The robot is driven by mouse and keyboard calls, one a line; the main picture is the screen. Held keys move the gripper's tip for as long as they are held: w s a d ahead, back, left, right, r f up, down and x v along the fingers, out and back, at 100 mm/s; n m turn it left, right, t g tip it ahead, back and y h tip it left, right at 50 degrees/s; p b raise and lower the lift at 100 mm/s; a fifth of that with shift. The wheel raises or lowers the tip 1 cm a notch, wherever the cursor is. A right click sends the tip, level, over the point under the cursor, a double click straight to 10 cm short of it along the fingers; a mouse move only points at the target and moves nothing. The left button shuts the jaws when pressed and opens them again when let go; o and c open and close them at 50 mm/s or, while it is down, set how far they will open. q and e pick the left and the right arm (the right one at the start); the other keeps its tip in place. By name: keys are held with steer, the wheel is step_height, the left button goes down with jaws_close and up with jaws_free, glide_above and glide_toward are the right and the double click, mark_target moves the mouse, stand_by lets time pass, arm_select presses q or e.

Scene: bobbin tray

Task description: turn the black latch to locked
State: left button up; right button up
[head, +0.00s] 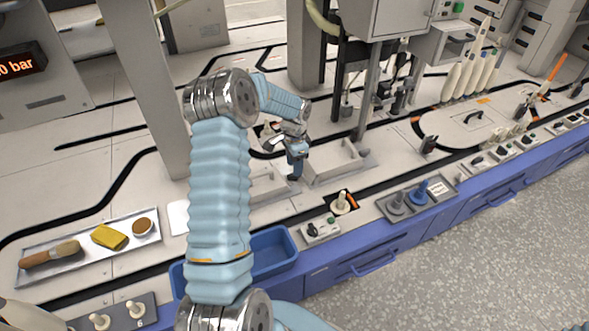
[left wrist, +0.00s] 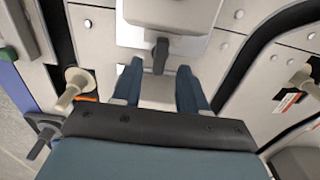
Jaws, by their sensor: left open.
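The black latch (left wrist: 160,52) shows in the left wrist view as a small dark lever at the near edge of a pale grey tray (left wrist: 130,34). It points down the picture. My left gripper (left wrist: 160,67) is open, with its two blue fingers on either side of the latch's line and a gap around it. I cannot tell whether a fingertip touches it. In the head view my left gripper (head: 296,152) is over the pale trays (head: 345,172) at the middle of the bench; I cannot make out the latch there. My right gripper is not in view.
A cream knob (head: 341,202) on a black and orange plate stands at the bench front, also in the left wrist view (left wrist: 75,82). Blue and grey levers (head: 420,192) are to its right. A blue bin (head: 272,250) and a tray with brush and sponge (head: 25,273) lie left.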

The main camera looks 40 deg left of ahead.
arm_select(q)
step_height(320, 180, up, 10)
steer(key=p, duration=0.1)
steer(key=shift+r, duration=0.2)
stand_by(0.3)
